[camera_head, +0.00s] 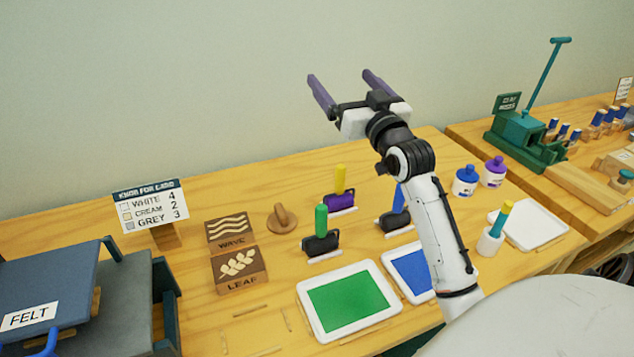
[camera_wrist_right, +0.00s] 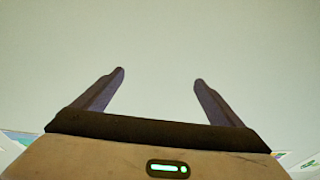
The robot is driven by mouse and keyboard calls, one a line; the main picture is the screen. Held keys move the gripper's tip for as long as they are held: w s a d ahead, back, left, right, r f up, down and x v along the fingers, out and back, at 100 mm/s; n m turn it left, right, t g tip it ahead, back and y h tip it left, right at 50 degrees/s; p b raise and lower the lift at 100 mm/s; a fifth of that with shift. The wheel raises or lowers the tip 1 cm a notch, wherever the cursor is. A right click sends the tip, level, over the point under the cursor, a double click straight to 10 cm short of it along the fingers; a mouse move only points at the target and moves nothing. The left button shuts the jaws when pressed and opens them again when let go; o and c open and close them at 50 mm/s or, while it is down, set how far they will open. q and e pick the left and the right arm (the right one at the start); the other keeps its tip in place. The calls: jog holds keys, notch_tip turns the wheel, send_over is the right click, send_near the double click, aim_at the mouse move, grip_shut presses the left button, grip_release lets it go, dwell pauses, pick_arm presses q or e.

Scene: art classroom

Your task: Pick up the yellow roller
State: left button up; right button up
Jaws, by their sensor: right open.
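The yellow roller (camera_head: 340,181) stands on the wooden table in the head view, yellow handle up, with a purple and dark lower part. A green-handled roller (camera_head: 321,222) stands in front of it to the left. A blue-handled roller (camera_head: 398,201) is to its right, partly hidden by my right arm. My right gripper (camera_head: 340,76) is raised in the air, above the yellow roller in the picture, with its fingers apart and nothing between them. The right wrist view shows the same open fingers (camera_wrist_right: 159,76) against a plain wall. My left gripper is not in view.
Trays of green paint (camera_head: 350,301) and blue paint (camera_head: 409,274) lie in front of the rollers. Wave and leaf blocks (camera_head: 239,270) and a wooden knob piece (camera_head: 282,219) are to the left. Paint bottles (camera_head: 466,181) and a white cup (camera_head: 490,241) stand to the right.

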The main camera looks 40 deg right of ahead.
jog(key=g+y, duration=0.1)
jog(key=g, duration=0.1)
send_over(343, 192)
jog(key=w, duration=0.2)
jog(key=shift+n, duration=0.3)
jog(key=f, duration=0.9)
jog(key=shift+s+f, duration=0.25)
jog(key=shift+f, duration=0.05)
jog(key=s+f+g, duration=0.1)
jog(key=s+f, duration=0.1)
jog(key=f, duration=0.2)
jog(key=s+a+f+g, duration=0.1)
jog(key=f, duration=0.4)
jog(key=s+f+g+y, duration=0.1)
jog(key=s+f+g, duration=0.1)
jog(key=f, duration=0.2)
jog(key=shift+s+a+f+p, duration=0.2)
jog(key=shift+s+f+p, duration=0.1)
jog(key=shift+f, duration=0.1)
jog(key=x, duration=0.4)
jog(key=shift+w+d+f, duration=0.1)
jog(key=shift+f, duration=0.3)
jog(key=shift+a+x, duration=0.2)
jog(key=shift+x, duration=2.6)
jog(key=c, duration=1.3)
